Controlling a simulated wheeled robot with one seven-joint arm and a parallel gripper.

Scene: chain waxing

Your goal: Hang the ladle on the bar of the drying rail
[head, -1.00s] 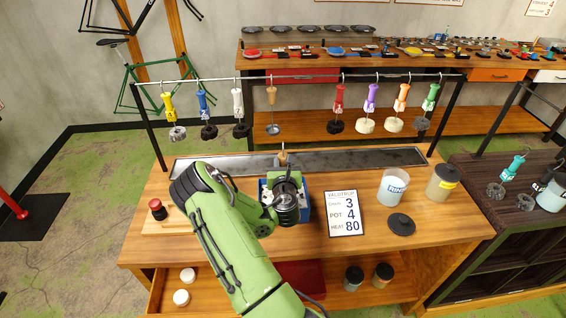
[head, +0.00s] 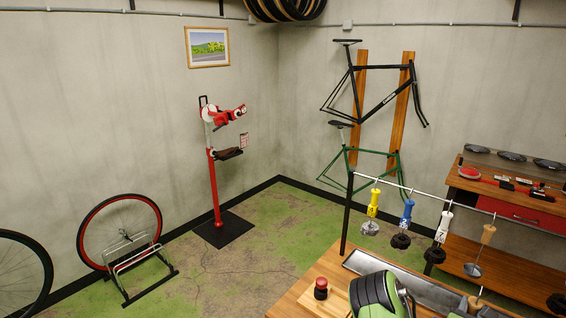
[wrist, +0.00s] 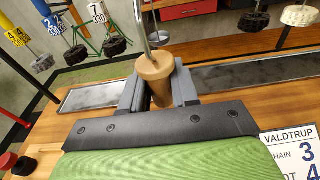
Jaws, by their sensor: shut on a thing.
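In the wrist view my gripper (wrist: 157,88) is shut on the brown wooden handle of the ladle (wrist: 155,72). The handle stands roughly upright between the jaws, and a thin metal rod rises from its top. The ladle's bowl is hidden below. In the head view only the top of the held handle (head: 475,304) shows at the bottom edge, below and apart from the drying rail's bar (head: 440,197). A similar wooden-handled tool (head: 488,233) with a shallow round metal end hangs on the bar above it.
A dark metal trough (head: 385,266) lies along the bench below the bar. A red-topped jar (head: 321,288) stands at the bench's left.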

